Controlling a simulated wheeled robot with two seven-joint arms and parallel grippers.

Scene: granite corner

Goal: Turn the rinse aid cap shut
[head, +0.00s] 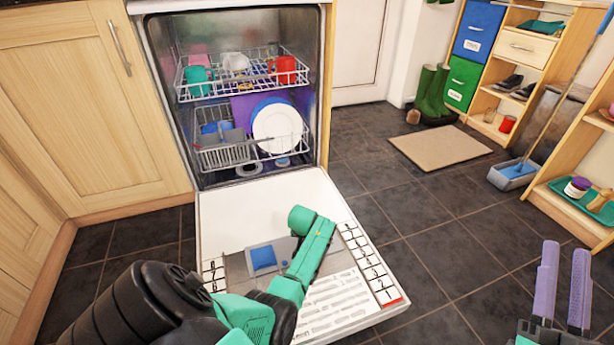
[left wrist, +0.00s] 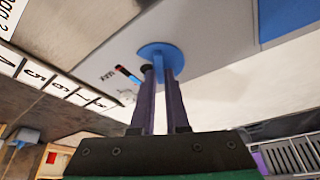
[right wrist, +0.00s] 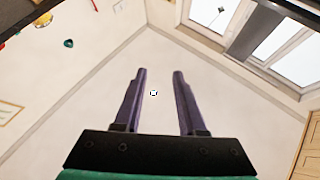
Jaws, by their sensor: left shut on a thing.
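The dishwasher door (head: 225,215) lies open and flat, with a grey dispenser panel (head: 237,272) set in it. A blue detergent lid (head: 264,257) shows on the panel; a corner of it shows in the left wrist view (left wrist: 285,18). The round blue rinse aid cap (left wrist: 158,48) is in the left wrist view, beside a "MAX" mark. My left gripper (left wrist: 157,74) is shut on the cap. In the head view my left arm hides the cap and those fingers. My right gripper (head: 565,254) is open and empty at the lower right, away from the door.
The lower rack (head: 225,155) and upper rack (head: 200,88) hold dishes inside the dishwasher. Wooden cabinets (head: 65,100) stand at left. A doormat (head: 440,147), dustpan (head: 513,174) and shelves (head: 570,212) are at right. Dark floor tiles between are clear.

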